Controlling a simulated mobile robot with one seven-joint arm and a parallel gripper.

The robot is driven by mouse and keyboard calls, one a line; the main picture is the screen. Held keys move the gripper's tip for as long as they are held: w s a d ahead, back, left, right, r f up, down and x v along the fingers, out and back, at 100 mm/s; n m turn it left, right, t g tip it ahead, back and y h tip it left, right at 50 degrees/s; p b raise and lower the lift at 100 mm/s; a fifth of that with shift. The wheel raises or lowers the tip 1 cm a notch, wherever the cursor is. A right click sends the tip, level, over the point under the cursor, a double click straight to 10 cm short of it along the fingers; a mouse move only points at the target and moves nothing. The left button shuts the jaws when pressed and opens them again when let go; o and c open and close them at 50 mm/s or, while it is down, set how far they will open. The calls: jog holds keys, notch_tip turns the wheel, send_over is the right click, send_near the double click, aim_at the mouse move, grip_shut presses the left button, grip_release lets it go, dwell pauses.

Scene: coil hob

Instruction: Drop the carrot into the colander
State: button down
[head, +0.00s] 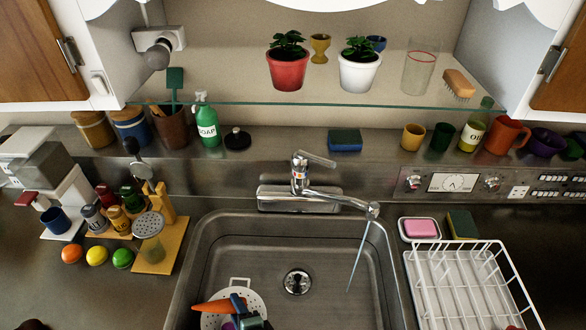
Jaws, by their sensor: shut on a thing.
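The orange carrot (211,305) shows at the bottom of the head view, its tapered end pointing left. The white colander (258,303), with holes and a handle loop, sits in the left front part of the steel sink. My gripper (240,309), blue and dark teal, is over the colander and shut on the carrot's right end. The carrot overlaps the colander's left side in the picture; its height above it is hard to tell. A purple patch shows beside my gripper; I cannot tell what it is. The colander's near part is hidden and cut off by the frame edge.
The faucet (300,178) reaches right over the sink (330,270), with a thin stream falling. A white dish rack (465,285) stands right of the sink. Fruit, shakers and a grater (150,230) crowd the left counter. A glass shelf (330,104) spans above.

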notch_tip(320, 180, down, 6)
jog(key=b, duration=0.6)
jog(key=shift+r, duration=0.1)
jog(key=shift+c, duration=2)
grip_release()
jog(key=shift+d, duration=0.1)
jog(key=v, duration=1.3)
